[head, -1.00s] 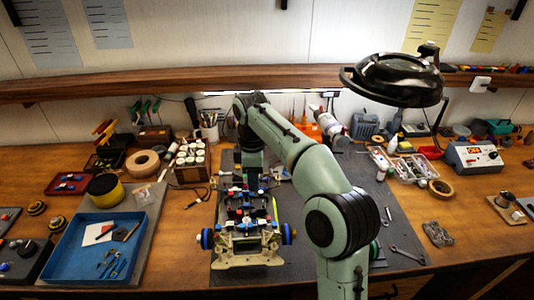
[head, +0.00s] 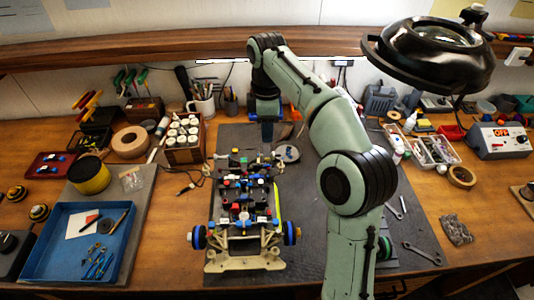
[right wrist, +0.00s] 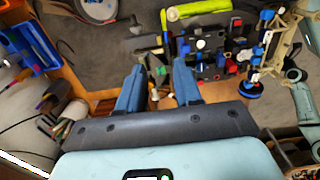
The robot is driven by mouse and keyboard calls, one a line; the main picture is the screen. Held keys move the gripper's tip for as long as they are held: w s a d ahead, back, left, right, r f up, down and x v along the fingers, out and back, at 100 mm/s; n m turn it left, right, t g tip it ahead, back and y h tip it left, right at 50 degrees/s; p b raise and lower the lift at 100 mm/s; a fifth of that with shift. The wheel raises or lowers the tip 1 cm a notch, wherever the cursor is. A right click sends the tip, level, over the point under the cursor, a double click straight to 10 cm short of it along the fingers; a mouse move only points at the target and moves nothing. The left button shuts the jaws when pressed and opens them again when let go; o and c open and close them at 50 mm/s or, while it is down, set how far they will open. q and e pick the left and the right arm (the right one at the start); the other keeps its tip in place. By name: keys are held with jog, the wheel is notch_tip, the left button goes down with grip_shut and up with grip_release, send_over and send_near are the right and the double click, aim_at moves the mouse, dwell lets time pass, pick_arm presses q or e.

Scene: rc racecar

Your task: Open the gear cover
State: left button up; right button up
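The RC car chassis (head: 243,240) sits on the dark mat, with wheels with blue rims at its near end and red, blue and black parts along its middle. It also shows at the upper right of the right wrist view (right wrist: 215,52). I cannot single out the gear cover among these small parts. My right gripper (head: 265,115) hangs beyond the far end of the chassis, apart from it. In the right wrist view its two blue fingers (right wrist: 157,72) are spread with nothing held between them. My left gripper is out of view.
A blue tray (head: 42,272) with tools stands at the left. A wooden rack of white jars (head: 183,152) is left of the car's far end. A magnifier lamp (head: 430,48) overhangs the right side. Wrenches (head: 422,254) lie right of my arm. Bare mat (head: 232,137) shows beyond the car.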

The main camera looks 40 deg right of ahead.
aim_at(267, 159)
notch_tip(267, 159, down, 8)
jog(key=shift+f+b, duration=0.25)
jog(key=shift+b, duration=0.85)
jog(key=shift+f, duration=0.65)
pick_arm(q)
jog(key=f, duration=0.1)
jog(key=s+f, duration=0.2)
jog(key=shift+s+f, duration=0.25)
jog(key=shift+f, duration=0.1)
pick_arm(e)
grip_shut()
